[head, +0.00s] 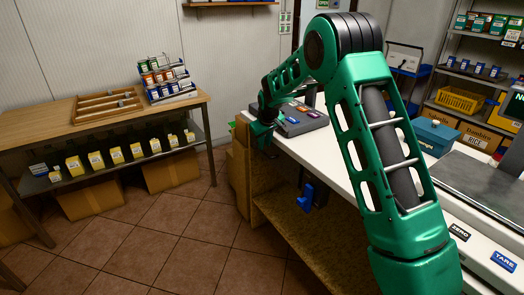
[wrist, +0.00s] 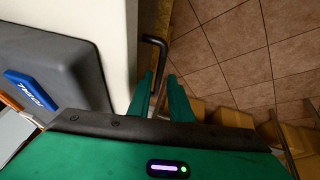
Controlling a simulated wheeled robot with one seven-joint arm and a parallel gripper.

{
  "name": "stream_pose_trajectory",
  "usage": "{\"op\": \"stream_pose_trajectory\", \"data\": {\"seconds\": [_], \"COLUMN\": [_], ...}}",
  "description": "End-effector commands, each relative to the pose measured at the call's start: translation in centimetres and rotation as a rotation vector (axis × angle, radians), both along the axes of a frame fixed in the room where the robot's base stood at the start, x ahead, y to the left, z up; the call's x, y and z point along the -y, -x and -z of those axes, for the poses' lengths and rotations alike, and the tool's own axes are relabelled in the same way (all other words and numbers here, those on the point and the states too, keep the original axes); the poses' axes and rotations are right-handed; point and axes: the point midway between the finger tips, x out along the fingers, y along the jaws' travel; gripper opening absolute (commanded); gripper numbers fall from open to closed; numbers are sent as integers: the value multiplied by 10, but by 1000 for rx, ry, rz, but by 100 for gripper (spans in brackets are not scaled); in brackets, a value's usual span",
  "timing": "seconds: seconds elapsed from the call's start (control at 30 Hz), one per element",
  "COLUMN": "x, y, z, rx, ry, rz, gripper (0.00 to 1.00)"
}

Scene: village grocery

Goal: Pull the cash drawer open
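A black bent bar handle (wrist: 154,41) sticks out past the white counter edge in the wrist view. It looks like the drawer's handle, but the drawer front itself is not clearly visible. My gripper (wrist: 160,76) points at it with two green fingers apart. The handle's lower end lies at the gap between the fingertips; I cannot tell whether it touches them. In the head view my gripper (head: 264,133) is at the counter's far left end, and my arm hides part of the counter.
A grey till unit (head: 300,121) with coloured keys stands on the white counter (head: 335,152), close beside my gripper. A blue object (head: 307,197) hangs under the counter. A wooden table (head: 62,118) with goods stands at the left. Tiled floor (head: 178,215) between is clear.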

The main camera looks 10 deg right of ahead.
Motion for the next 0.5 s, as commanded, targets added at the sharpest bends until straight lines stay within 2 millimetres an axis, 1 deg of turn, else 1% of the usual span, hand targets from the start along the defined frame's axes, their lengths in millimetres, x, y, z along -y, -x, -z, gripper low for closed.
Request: {"op": "stream_pose_trajectory", "data": {"seconds": [0.03, 0.2, 0.33, 0.5], "x": [0, 1, 1, 1], "y": [-4, -13, -17, -18], "z": [9, 29, 36, 39], "rx": [-1, -1, 1, 2], "ry": [0, -1, 0, -1], "rz": [0, 0, 0, 0], "gripper": [18, 18, 18, 18]}}
